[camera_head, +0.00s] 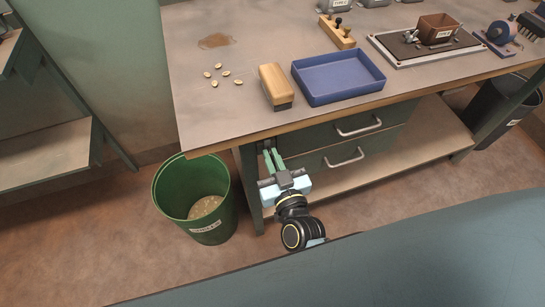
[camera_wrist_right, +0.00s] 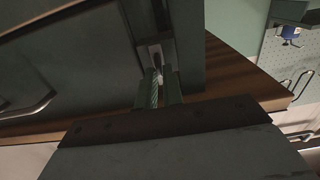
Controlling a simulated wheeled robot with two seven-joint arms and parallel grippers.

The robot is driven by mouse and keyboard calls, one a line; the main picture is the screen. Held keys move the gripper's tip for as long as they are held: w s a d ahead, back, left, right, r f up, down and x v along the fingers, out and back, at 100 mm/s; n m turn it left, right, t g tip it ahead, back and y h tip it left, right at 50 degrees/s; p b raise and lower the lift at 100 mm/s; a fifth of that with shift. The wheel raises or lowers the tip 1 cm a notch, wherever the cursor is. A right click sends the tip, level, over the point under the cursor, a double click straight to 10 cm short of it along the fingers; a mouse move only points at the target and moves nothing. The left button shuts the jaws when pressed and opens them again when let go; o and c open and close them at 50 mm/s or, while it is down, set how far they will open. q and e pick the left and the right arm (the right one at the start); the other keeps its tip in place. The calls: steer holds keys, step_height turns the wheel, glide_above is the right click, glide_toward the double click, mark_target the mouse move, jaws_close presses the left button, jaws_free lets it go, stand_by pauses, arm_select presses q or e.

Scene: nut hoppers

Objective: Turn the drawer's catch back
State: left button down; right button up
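The workbench has two drawers under its top, an upper drawer (camera_head: 326,132) and a lower drawer (camera_head: 318,160), each with a bar handle; both look closed. The catch (camera_wrist_right: 158,72) is a small pale metal piece on a grey plate, near the drawers' left edge. My right gripper (camera_head: 271,158) is at that left end, pointing at the bench front. In the wrist view its green fingers (camera_wrist_right: 162,84) are close together with the catch between their tips, and they appear shut on it. The fingertips partly hide the catch. My left gripper is not in view.
A green bin (camera_head: 165,190) stands on the floor left of the bench leg. On the bench top are a blue tray (camera_head: 340,97), a wood-topped block (camera_head: 274,82) and several loose nuts (camera_head: 226,73). A lower shelf (camera_head: 425,140) runs under the drawers.

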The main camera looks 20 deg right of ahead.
jaws_close()
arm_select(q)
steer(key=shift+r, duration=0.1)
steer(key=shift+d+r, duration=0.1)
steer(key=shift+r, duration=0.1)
arm_select(e)
steer(key=shift+m, duration=0.4)
steer(key=m, duration=0.1)
steer(key=m+p, duration=0.1)
steer(key=m, duration=0.1)
steer(key=m+p, duration=0.1)
steer(key=shift+d+m, duration=0.25)
steer(key=shift+m, duration=0.15)
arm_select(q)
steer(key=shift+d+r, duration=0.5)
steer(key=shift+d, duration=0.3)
arm_select(e)
steer(key=m, duration=0.8)
steer(key=f+m, duration=0.1)
steer(key=m, duration=0.3)
steer(key=shift+d, duration=0.25)
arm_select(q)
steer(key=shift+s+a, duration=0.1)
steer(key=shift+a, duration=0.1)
arm_select(e)
steer(key=shift+m, duration=0.3)
